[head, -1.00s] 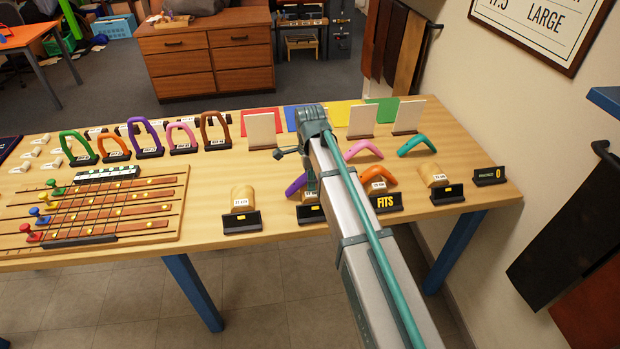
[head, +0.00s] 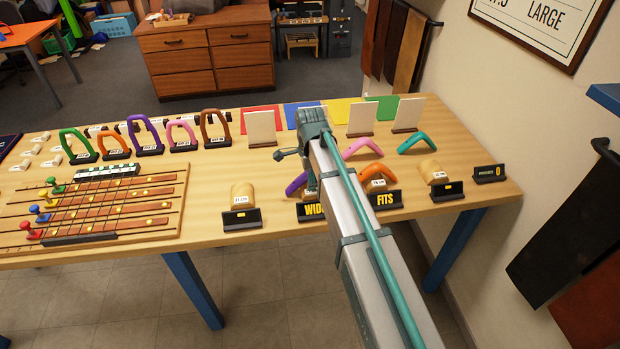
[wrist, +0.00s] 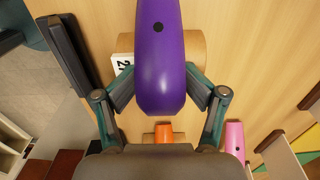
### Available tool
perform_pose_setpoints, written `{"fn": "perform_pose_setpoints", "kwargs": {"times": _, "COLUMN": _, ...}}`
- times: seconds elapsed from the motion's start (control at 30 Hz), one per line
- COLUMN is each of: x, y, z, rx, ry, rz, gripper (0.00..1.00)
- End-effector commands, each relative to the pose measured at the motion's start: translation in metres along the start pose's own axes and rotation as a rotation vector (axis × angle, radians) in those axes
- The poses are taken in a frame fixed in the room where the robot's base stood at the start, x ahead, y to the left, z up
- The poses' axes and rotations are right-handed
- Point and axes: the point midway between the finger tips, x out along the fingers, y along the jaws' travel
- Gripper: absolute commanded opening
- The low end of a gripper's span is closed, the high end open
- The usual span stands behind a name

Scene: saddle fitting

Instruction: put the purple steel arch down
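The purple steel arch (wrist: 160,60) is between the two fingers of my gripper (wrist: 160,84) in the wrist view, with a finger pad against each side. It lies across a wooden half-round block (wrist: 195,47) with a partly hidden white label. In the head view only the left end of the arch (head: 297,184) shows beside my arm; the block is mostly hidden. The small sign in front of it (head: 312,211) reads WIDE, its right end covered. I cannot tell whether the arch's full weight rests on the block.
An orange arch (head: 377,171) sits on the block to the right, behind a FITS sign (head: 386,200). Bare blocks (head: 243,196) (head: 433,171) stand at both ends. Pink (head: 363,147) and teal (head: 417,141) arches lie behind.

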Motion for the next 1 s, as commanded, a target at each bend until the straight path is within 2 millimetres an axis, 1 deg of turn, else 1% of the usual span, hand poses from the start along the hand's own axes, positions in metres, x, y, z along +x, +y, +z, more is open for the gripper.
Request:
{"fn": "perform_pose_setpoints", "kwargs": {"times": 0.03, "x": 0.004, "y": 0.003, "z": 0.000, "rx": 0.000, "ry": 0.001, "rz": 0.007, "gripper": 0.61}}
{"fn": "perform_pose_setpoints", "kwargs": {"times": 0.73, "x": -0.002, "y": 0.000, "z": 0.000, "rx": 0.000, "ry": 0.000, "rz": 0.000, "gripper": 0.61}}
{"fn": "perform_pose_setpoints", "kwargs": {"times": 0.87, "x": -0.009, "y": 0.000, "z": 0.000, "rx": 0.000, "ry": 0.000, "rz": -0.002, "gripper": 0.61}}
{"fn": "perform_pose_setpoints", "kwargs": {"times": 1.0, "x": -0.023, "y": -0.001, "z": 0.000, "rx": 0.000, "ry": 0.000, "rz": -0.003, "gripper": 0.61}}
